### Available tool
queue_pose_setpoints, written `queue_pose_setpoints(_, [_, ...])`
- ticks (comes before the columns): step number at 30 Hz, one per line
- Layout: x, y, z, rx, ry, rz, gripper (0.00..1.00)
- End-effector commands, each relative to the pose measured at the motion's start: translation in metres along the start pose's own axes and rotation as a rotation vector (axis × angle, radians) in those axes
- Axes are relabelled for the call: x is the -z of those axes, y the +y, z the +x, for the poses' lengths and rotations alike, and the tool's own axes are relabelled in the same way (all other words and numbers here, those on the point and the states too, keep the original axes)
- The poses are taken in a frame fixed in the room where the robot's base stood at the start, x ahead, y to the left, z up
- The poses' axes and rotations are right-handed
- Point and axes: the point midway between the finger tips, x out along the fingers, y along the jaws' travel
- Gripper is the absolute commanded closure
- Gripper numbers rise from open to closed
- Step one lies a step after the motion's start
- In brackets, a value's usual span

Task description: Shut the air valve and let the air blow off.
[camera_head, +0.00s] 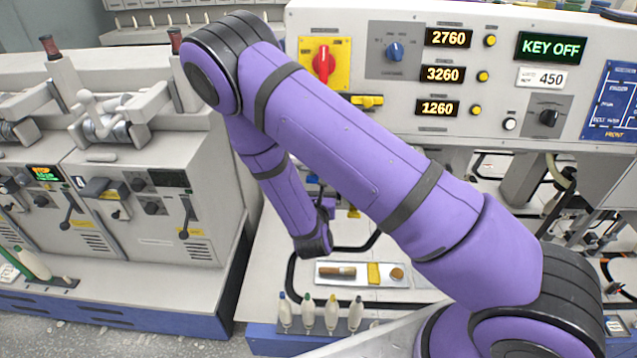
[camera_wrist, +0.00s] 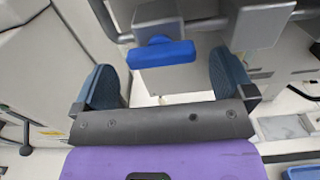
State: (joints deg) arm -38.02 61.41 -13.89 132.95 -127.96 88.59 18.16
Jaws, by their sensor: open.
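A blue bar-shaped handle (camera_wrist: 160,53) on a grey fitting shows in the wrist view. It looks like the air valve's handle, though no label shows. My gripper (camera_wrist: 167,82) is open. Its two dark blue fingers stand left and right of the handle, with gaps on both sides, and nothing is held. In the head view a small bit of blue (camera_head: 312,179) shows under the panel beside my wrist. My arm hides part of that area, and the fingers are hard to make out there.
The control panel (camera_head: 470,130) has a red rotary switch (camera_head: 323,63), a blue knob (camera_head: 395,52) and a yellow handle (camera_head: 367,101). A "KEY OFF" display (camera_head: 551,48) is lit. Grey machines (camera_head: 150,215) stand left.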

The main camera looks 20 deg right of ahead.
Motion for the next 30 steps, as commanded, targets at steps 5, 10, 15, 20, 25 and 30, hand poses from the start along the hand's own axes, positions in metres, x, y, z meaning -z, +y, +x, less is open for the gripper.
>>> queue_pose_setpoints(5, [0.000,0.000,0.018,0.001,0.000,0.000,0.00])
queue_pose_setpoints(10, [0.000,0.000,0.023,0.001,0.000,0.000,0.00])
queue_pose_setpoints(15, [0.000,0.000,0.024,0.001,0.001,0.000,0.00])
queue_pose_setpoints(20, [0.000,0.000,0.023,0.001,0.001,0.000,0.25])
queue_pose_setpoints(25, [0.000,0.000,0.023,0.001,0.001,0.000,0.47])
queue_pose_setpoints(30, [0.000,0.000,0.023,0.001,0.001,-0.013,0.47])
